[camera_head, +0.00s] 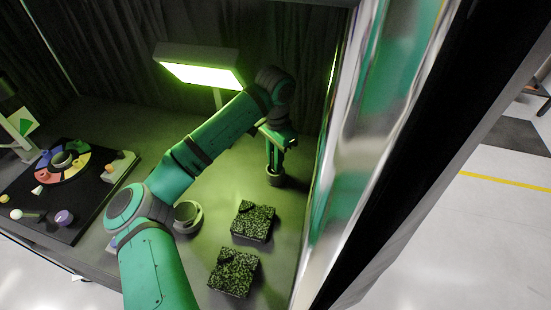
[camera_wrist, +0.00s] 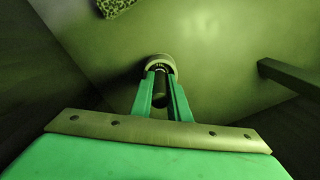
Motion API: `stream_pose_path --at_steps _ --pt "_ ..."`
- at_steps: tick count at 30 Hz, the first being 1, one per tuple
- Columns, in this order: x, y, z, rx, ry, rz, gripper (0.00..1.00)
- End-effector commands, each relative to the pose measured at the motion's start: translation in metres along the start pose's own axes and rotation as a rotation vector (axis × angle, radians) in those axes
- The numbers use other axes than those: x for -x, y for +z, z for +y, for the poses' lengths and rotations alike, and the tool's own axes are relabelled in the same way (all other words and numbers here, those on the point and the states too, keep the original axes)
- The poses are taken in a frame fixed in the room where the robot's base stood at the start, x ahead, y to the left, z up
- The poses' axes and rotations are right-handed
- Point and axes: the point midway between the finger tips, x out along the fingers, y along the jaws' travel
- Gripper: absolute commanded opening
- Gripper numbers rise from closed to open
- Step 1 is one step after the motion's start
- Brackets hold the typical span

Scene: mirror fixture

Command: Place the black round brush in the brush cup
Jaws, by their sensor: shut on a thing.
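My gripper (camera_head: 275,149) points down at the right part of the counter. It also shows in the wrist view (camera_wrist: 161,82), where its two green fingers are closed on a dark cylinder, the black round brush (camera_wrist: 160,94). The brush is mostly hidden by the fingers in the head view.
Two dark speckled blocks (camera_head: 253,222) (camera_head: 234,272) lie nearer the front. A round grey object (camera_head: 188,216) sits by my arm. A black board (camera_head: 60,195) with a colored ring is at left. A lit lamp (camera_head: 200,69) stands behind; a shiny frame (camera_head: 345,140) bounds the right side.

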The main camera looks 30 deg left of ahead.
Motion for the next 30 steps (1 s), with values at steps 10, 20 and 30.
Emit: stream_pose_path --at_steps 10,20,30 --pt "0.000 0.000 0.000 0.000 0.000 0.000 0.34" --pt "0.028 0.000 0.000 0.000 -0.002 0.002 0.34" --pt "0.096 0.000 -0.001 0.001 -0.005 0.000 0.34"
